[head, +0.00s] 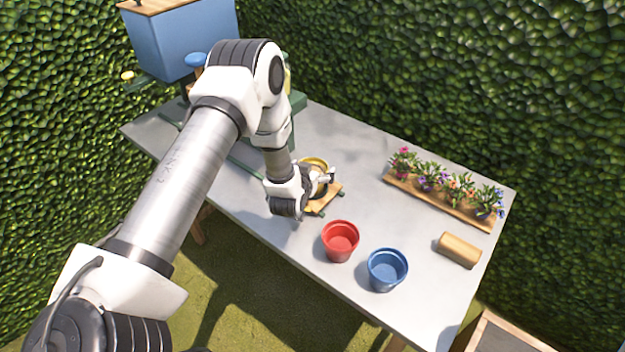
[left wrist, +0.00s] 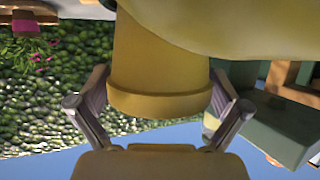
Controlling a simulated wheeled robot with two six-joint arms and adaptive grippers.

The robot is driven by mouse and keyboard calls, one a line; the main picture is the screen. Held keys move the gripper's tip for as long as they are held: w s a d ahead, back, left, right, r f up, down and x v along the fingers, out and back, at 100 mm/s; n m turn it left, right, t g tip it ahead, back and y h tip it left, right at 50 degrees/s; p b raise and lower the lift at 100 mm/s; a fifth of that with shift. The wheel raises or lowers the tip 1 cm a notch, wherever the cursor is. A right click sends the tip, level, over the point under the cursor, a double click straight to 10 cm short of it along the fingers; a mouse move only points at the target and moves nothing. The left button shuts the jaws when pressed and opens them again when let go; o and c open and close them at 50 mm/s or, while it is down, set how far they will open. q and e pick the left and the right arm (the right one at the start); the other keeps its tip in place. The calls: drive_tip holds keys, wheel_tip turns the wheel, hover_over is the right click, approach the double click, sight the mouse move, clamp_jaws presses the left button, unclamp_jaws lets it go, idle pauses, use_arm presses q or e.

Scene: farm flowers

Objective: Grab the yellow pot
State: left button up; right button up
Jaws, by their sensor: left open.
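The yellow pot (head: 313,162) stands by a small wooden board (head: 331,197) on the grey table, partly hidden behind my left gripper (head: 322,177). In the left wrist view, the yellow pot (left wrist: 160,75) fills the upper middle, with its thick rim toward the gripper's base. My left gripper (left wrist: 160,105) is open, with one finger on each side of the pot. The fingers are close to the pot's sides; I cannot tell whether they touch it. My right gripper is not in view.
A red pot (head: 340,241) and a blue pot (head: 387,269) stand near the table's front edge. A blue bin (head: 180,42) and green machine parts stand at the back left.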

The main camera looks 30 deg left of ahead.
use_arm(q)
drive_tip(key=shift+s+r, duration=0.2)
drive_tip(key=c, duration=0.3)
drive_tip(key=shift+d, duration=0.1)
drive_tip(key=c, duration=0.6)
drive_tip(key=shift+c, duration=1.1)
